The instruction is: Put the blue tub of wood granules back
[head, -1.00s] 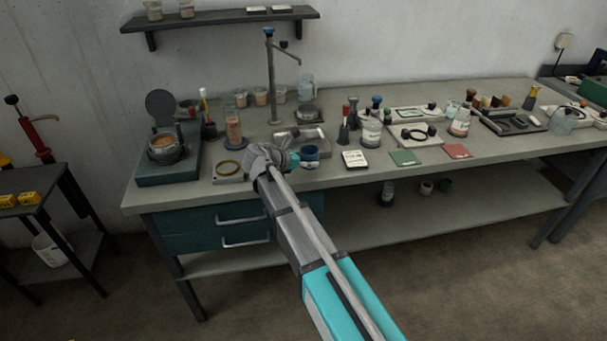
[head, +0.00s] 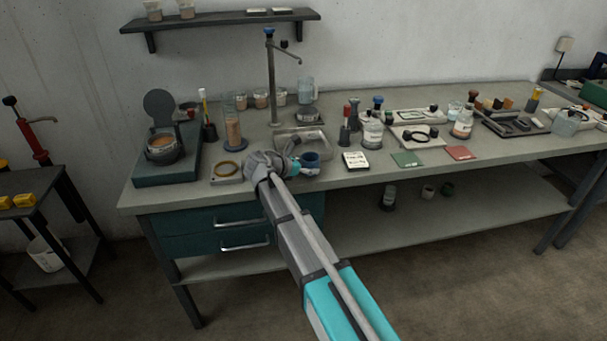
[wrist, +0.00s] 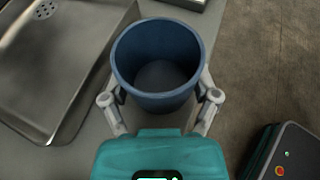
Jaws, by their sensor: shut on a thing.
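The blue tub (head: 311,158) is at the front of the bench, in front of the steel tray (head: 302,141). My gripper (head: 308,169) is shut on it. In the wrist view the tub (wrist: 157,98) is upright between the two fingers of my gripper (wrist: 161,88), one on each side. Its open top shows a bare dark blue inside, with no granules visible. I cannot tell whether its base touches the bench.
A ring on a pale plate (head: 228,170) is left of my gripper, and a white labelled card (head: 355,160) is right of the tub. A tall tap (head: 271,80) stands behind. Bottles and jars crowd the right side of the bench (head: 335,180).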

